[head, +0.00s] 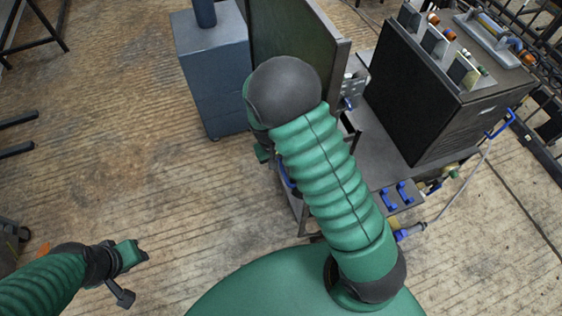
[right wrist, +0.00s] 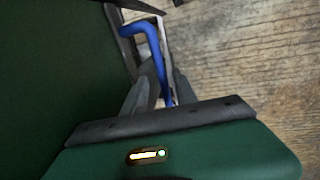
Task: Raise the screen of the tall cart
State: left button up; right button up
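The tall cart's screen, a dark green panel (head: 300,45) in a grey frame, stands upright at the top middle of the head view. My right gripper (right wrist: 163,78) is at the panel's side and mostly hidden behind its arm in the head view. In the right wrist view a blue handle (right wrist: 157,45) runs down between its two grey fingers; I cannot tell whether they press on it. The panel (right wrist: 50,70) fills that view's left side. My left gripper (head: 137,255) hangs over the floor at the lower left, away from the cart; its finger gap is unclear.
A black machine (head: 425,90) with switches stands on a grey cart shelf (head: 385,145) at right, with small blue clips (head: 397,194) at its front. A blue-grey cabinet (head: 213,75) stands left of the panel. The wooden floor (head: 110,140) at left is mostly clear.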

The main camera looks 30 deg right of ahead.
jog(key=shift+a+r, duration=0.1)
jog(key=shift+a, duration=0.15)
grip_shut()
dwell(0.9)
